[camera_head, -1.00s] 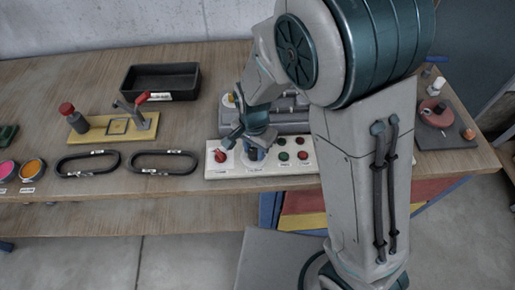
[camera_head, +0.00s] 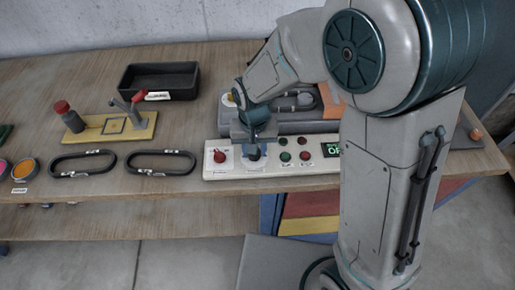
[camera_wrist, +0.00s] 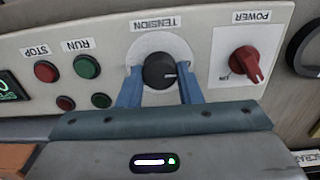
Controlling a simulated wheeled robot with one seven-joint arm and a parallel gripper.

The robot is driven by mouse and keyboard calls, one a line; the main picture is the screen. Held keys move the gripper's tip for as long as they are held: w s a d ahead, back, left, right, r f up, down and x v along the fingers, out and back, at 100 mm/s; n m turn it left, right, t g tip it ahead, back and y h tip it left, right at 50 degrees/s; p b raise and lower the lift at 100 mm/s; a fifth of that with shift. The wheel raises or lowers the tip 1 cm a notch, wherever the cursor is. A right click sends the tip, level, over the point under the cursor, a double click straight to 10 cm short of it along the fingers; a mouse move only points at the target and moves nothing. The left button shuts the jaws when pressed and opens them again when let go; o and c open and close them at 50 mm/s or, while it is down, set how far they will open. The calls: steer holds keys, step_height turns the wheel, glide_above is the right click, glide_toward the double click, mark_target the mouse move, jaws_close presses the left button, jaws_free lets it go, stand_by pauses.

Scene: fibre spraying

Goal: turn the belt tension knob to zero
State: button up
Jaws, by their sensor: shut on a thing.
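The black tension knob (camera_wrist: 158,71) sits on a pale round dial under the label TENSION (camera_wrist: 156,23), upside down in the wrist view. Its white pointer mark points to the picture's right there. My gripper (camera_wrist: 160,80) is shut on the knob, with one blue finger on each side. In the head view my gripper (camera_head: 254,150) is over the white control panel (camera_head: 232,173) and hides most of the knob. The dial's scale is too small to read.
A red power knob (camera_wrist: 245,63) is close beside the tension knob, with green (camera_wrist: 87,66) and red (camera_wrist: 46,71) buttons on its other side. A lit green display (camera_head: 331,150) is at the panel's right. A grey machine (camera_head: 290,120) stands behind. Two black belts (camera_head: 160,163) lie left.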

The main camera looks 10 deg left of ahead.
stand_by(0.3)
steer(key=o, duration=1)
step_height(320, 180, up, 14)
steer(key=shift+f+b, duration=0.1)
steer(key=shift+b, duration=0.25)
steer(key=s+d+m+t, duration=0.1)
steer(key=s+d, duration=0.1)
steer(key=d, duration=0.6)
steer(key=s+d+t, duration=0.1)
steer(key=s+d, duration=0.2)
steer(key=d, duration=0.4)
steer(key=s+d+m+t, duration=0.1)
steer(key=s+d, duration=0.2)
steer(key=d, duration=0.5)
steer(key=shift+s+d+r+m, duration=0.2)
steer(key=shift+d+r+m, duration=0.1)
steer(key=shift+d, duration=0.05)
